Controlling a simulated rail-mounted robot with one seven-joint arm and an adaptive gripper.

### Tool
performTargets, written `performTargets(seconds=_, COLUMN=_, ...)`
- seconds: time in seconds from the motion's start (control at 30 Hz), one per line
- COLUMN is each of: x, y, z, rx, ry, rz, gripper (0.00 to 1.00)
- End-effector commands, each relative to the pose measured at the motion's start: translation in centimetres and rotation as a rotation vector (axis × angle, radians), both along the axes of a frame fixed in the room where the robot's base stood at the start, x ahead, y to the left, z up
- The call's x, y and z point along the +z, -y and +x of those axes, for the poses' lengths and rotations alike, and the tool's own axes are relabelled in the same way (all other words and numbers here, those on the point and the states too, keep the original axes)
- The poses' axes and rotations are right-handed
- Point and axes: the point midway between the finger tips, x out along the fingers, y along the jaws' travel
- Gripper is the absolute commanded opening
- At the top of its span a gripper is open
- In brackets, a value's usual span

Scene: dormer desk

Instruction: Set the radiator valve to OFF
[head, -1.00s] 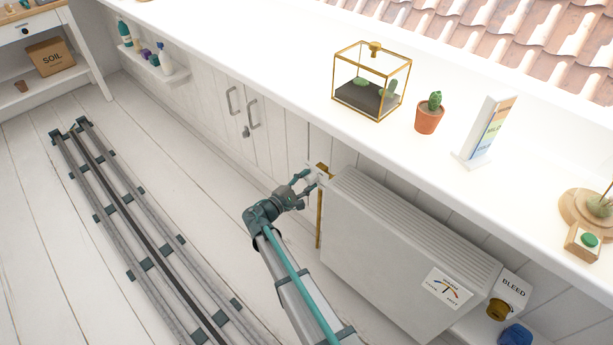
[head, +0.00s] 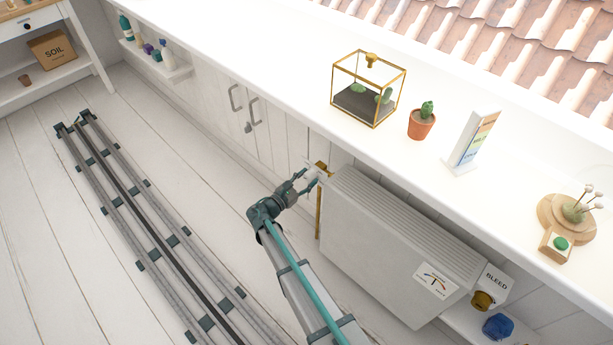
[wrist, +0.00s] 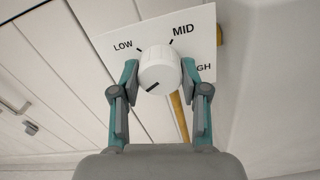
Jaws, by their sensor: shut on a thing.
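The radiator valve is a white round knob (wrist: 159,70) on a white dial plate (wrist: 112,42) in the wrist view. LOW, MID and part of HIGH show on the plate; no OFF mark is visible. The knob's dark pointer line points to the lower left, below LOW, towards the left finger. My gripper (wrist: 160,76) is shut on the knob, one finger on each side. In the head view my gripper (head: 308,180) is at the left end of the grey radiator (head: 385,255), and the knob is mostly hidden there.
A brass pipe (head: 318,212) runs down beside the valve. A gauge label (head: 436,280) is on the radiator front. The white counter (head: 300,75) overhangs the radiator, with a terrarium (head: 368,90) and potted cactus (head: 422,120) on it. Floor rails (head: 150,215) lie left.

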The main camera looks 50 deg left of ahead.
Motion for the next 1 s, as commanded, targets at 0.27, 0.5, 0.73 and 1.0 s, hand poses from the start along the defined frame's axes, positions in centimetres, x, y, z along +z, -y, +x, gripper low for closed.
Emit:
performTargets(seconds=0.27, x=0.04, y=-0.03, z=0.03, rx=0.001, ry=0.006, rz=-0.041, gripper=0.1)
performTargets(seconds=0.5, x=0.0, y=-0.02, z=0.03, rx=0.001, ry=0.007, rz=-0.042, gripper=0.1)
performTargets(seconds=0.73, x=0.0, y=-0.02, z=0.02, rx=0.001, ry=0.007, rz=-0.041, gripper=0.68)
performTargets(seconds=1.0, x=-0.01, y=-0.01, z=0.01, rx=0.0, ry=0.005, rz=-0.041, gripper=0.7)
